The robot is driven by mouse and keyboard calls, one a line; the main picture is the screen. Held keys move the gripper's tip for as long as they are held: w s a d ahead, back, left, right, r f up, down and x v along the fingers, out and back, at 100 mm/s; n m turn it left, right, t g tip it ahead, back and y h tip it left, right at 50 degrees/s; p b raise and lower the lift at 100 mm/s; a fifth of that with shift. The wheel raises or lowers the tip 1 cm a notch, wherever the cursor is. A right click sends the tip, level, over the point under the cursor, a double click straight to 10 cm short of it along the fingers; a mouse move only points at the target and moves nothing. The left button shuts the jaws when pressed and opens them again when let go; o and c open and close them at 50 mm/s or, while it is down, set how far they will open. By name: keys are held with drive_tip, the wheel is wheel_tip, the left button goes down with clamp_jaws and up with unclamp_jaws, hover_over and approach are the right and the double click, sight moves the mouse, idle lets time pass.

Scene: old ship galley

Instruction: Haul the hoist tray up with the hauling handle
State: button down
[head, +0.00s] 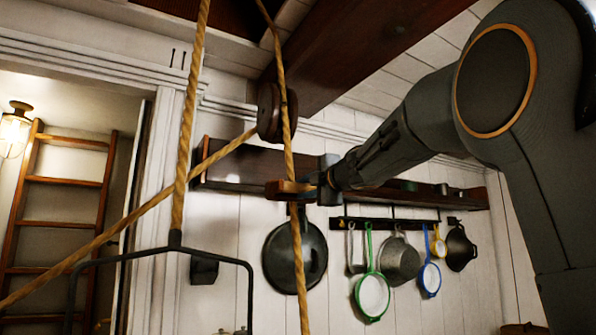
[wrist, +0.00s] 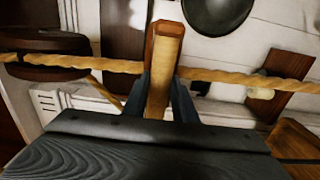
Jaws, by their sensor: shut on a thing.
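The wooden hauling handle (head: 290,188) sits on a vertical rope (head: 296,236) below the round wooden pulley block (head: 271,112). My gripper (head: 322,188) is shut on the handle, reaching in from the right. In the wrist view the handle (wrist: 163,62) stands between the two fingers of my gripper (wrist: 160,92), with the rope (wrist: 240,78) running to both sides of it. The hoist tray's dark metal bail (head: 210,254) hangs from a thick rope (head: 184,130) at the lower left. The tray itself is below the picture.
A slanting rope (head: 110,232) crosses the left side to the pulley. A wooden shelf (head: 235,165) is on the wall behind, with several pans and a green-rimmed strainer (head: 372,294) hanging below. A ladder (head: 65,180) and lit lamp (head: 14,130) stand far left. A dark beam (head: 365,50) crosses overhead.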

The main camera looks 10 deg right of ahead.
wheel_tip(320, 180, down, 12)
drive_tip(key=d+b, duration=0.1)
drive_tip(key=b, duration=0.7)
drive_tip(key=shift+s+r, duration=0.2)
drive_tip(key=shift+s, duration=0.1)
wheel_tip(320, 180, down, 22)
drive_tip(key=s+d+b, duration=0.1)
drive_tip(key=d+b, duration=0.1)
drive_tip(key=b, duration=1.5)
drive_tip(key=shift+s, duration=0.15)
wheel_tip(320, 180, down, 22)
drive_tip(key=s+d+b, duration=0.1)
drive_tip(key=d+b, duration=0.1)
drive_tip(key=b, duration=1.3)
drive_tip(key=shift+s, duration=0.15)
